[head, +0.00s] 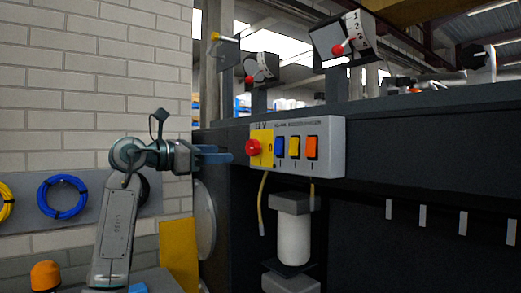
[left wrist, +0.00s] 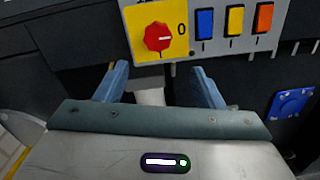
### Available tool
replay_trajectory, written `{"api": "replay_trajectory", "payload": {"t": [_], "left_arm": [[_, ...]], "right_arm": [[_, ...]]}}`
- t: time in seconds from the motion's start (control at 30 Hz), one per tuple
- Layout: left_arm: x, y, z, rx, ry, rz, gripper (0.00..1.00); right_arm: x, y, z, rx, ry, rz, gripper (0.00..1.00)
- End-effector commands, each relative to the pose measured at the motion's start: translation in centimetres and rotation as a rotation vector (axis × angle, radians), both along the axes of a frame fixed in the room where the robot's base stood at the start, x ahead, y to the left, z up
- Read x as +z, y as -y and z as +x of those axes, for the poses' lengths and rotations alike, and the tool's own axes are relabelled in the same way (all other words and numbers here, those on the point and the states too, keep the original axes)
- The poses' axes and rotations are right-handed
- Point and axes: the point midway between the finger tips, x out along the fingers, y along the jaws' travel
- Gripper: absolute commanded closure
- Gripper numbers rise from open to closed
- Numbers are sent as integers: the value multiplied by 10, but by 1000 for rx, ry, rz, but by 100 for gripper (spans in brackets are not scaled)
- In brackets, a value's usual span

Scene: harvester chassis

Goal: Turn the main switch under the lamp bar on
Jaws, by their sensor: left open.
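The main switch is a red rotary knob (head: 253,147) on a yellow plate (head: 267,156), at the left end of a grey control box (head: 330,160). In the left wrist view the knob (left wrist: 158,38) has a pale mark lying about level, toward a "0" at its right. My left gripper (head: 214,154) is just left of the knob in the head view. In the left wrist view its two blue fingers (left wrist: 160,88) are spread apart and empty, below the knob in the picture and not around it. My right gripper is not in view.
Blue (head: 279,147), yellow (head: 294,147) and orange (head: 312,147) rockers sit right of the knob. A yellow cable (head: 262,205) and a white cylinder (head: 293,240) are below. Dials with red knobs (head: 338,49) stand above the dark chassis (head: 420,130). A brick wall is left.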

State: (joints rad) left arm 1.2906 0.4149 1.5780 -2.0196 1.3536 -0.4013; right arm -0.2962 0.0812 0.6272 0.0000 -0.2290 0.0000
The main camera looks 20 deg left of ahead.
Motion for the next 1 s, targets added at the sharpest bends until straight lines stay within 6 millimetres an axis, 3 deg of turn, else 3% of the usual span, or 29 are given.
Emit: {"api": "replay_trajectory", "payload": {"t": [0.17,0.43,0.7,1.0], "left_arm": [[13,0,-2,27,19,34,38],[15,31,35,22,15,30,38],[13,56,69,24,16,30,38],[10,63,79,26,18,30,38]], "right_arm": [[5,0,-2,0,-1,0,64],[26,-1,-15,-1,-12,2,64],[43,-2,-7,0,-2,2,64],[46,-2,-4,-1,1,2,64]]}}
